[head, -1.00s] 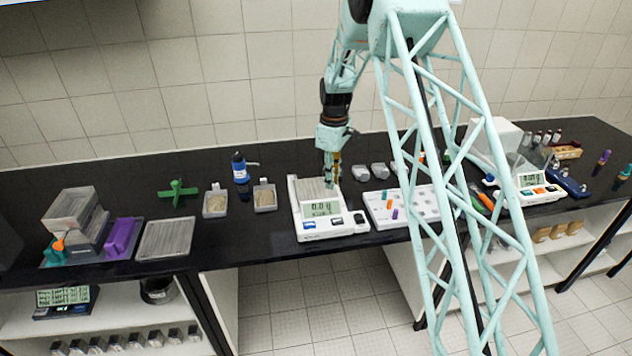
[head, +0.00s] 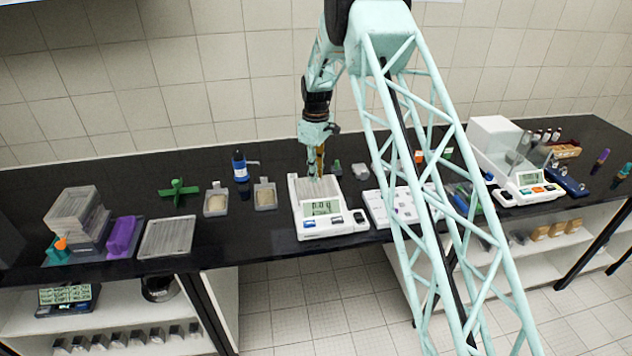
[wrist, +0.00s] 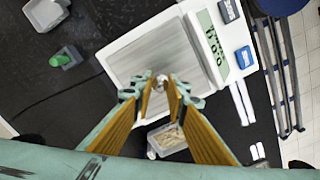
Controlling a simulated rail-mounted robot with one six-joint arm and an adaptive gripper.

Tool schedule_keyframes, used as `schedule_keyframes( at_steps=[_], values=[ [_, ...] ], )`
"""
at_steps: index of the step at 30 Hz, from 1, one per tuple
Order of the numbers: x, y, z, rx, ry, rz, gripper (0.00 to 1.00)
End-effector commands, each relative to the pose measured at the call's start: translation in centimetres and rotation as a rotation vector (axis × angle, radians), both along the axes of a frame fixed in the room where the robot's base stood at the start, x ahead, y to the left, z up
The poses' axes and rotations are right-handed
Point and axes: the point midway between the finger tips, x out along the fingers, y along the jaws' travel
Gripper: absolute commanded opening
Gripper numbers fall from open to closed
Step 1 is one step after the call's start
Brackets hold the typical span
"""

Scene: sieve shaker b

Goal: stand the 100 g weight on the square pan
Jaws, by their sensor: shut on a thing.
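The white balance (head: 330,228) stands on the black bench, with its ribbed grey square pan (head: 330,186) behind the display. The pan also shows in the wrist view (wrist: 146,54). My gripper (head: 314,176) points down over the pan. In the wrist view my gripper (wrist: 162,88) has its yellow fingers close together around a small, shiny metal weight (wrist: 161,79), seen against the pan near its edge. Whether the weight touches the pan is unclear. Its marking is not readable.
Sand-filled scoops (head: 265,195) stand left of the balance; one shows in the wrist view (wrist: 168,140). A small green-topped item (wrist: 64,58) lies behind the balance. A white holed tray (head: 378,208) is close on the right, partly behind my arm.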

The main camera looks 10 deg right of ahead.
Motion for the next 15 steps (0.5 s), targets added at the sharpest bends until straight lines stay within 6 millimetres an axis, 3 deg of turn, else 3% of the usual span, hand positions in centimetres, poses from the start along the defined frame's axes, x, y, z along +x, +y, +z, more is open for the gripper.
schedule_keyframes(
  at_steps=[15],
  values=[
    [0.0,0.0,-3.4,0.001,0.001,0.000,0.03]
  ],
)
